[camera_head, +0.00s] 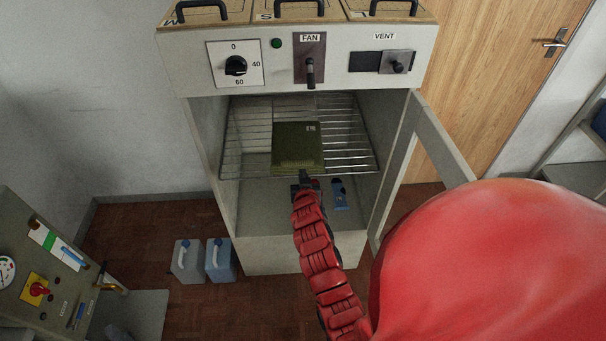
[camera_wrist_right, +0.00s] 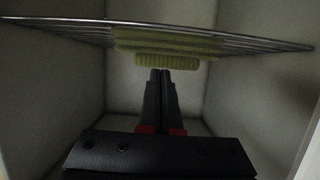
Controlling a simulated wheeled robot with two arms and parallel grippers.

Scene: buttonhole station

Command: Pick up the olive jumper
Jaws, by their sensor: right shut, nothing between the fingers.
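The olive jumper (camera_head: 298,147) lies folded on the wire rack inside the open cabinet, near the rack's front edge. A small pale label shows on its top. In the right wrist view the jumper (camera_wrist_right: 167,46) appears as stacked ribbed layers on the rack, just beyond the fingertips. My right gripper (camera_head: 304,175) is at the cabinet's opening, just in front of the jumper. Its fingers (camera_wrist_right: 160,73) are closed together and empty, pointing toward the jumper's lower front. I cannot tell whether they touch it. My left gripper is not in view.
The wire rack (camera_head: 247,137) spans the cabinet between its side walls. A blue item (camera_head: 339,194) lies on the cabinet floor. The cabinet door (camera_head: 441,146) stands open at the right. Two jugs (camera_head: 220,260) stand on the floor at left. A control console (camera_head: 45,262) is at far left.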

